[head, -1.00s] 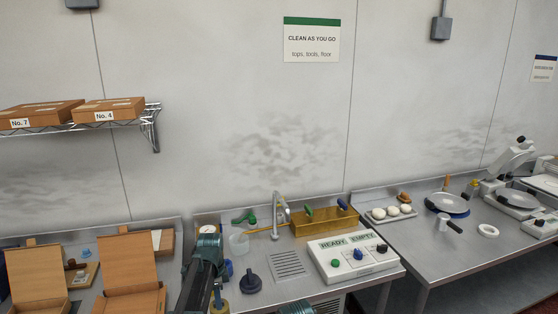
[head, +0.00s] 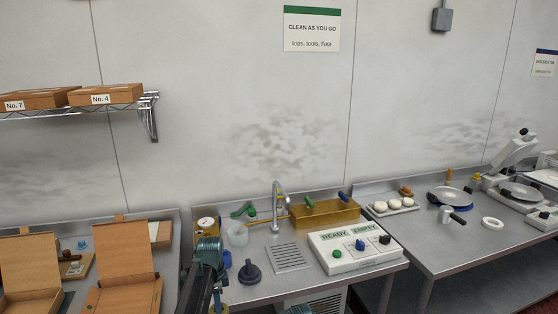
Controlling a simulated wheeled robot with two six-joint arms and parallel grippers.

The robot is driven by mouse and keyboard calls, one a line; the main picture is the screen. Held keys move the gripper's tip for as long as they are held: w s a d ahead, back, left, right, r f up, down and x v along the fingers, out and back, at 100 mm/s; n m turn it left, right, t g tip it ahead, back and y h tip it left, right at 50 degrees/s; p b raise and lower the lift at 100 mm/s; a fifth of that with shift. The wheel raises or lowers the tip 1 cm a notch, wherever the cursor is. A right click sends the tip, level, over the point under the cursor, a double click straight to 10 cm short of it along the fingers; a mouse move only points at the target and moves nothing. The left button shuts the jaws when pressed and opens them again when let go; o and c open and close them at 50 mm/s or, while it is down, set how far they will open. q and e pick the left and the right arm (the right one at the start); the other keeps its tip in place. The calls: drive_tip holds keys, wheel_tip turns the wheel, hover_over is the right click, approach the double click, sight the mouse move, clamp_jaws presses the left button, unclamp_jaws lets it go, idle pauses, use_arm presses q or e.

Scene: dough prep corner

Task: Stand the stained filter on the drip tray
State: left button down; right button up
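The slotted metal drip tray (head: 289,257) lies in the counter beside the tap, with nothing standing on it. My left arm rises from the bottom edge, left of the tray. My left gripper's fingers cannot be made out. My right gripper is not in view.
A dark blue knobbed piece (head: 249,272) stands just left of the drip tray. Open cardboard boxes (head: 124,261) stand at left.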

use_arm(q)
drive_tip(key=shift+r+p, duration=2.35)
drive_tip(key=shift+r, duration=0.15)
drive_tip(key=shift+f, duration=0.2)
wheel_tip(320, 180, down, 5)
drive_tip(key=b, duration=0.5)
drive_tip(key=shift+r, duration=0.1)
drive_tip(key=shift+s, duration=0.1)
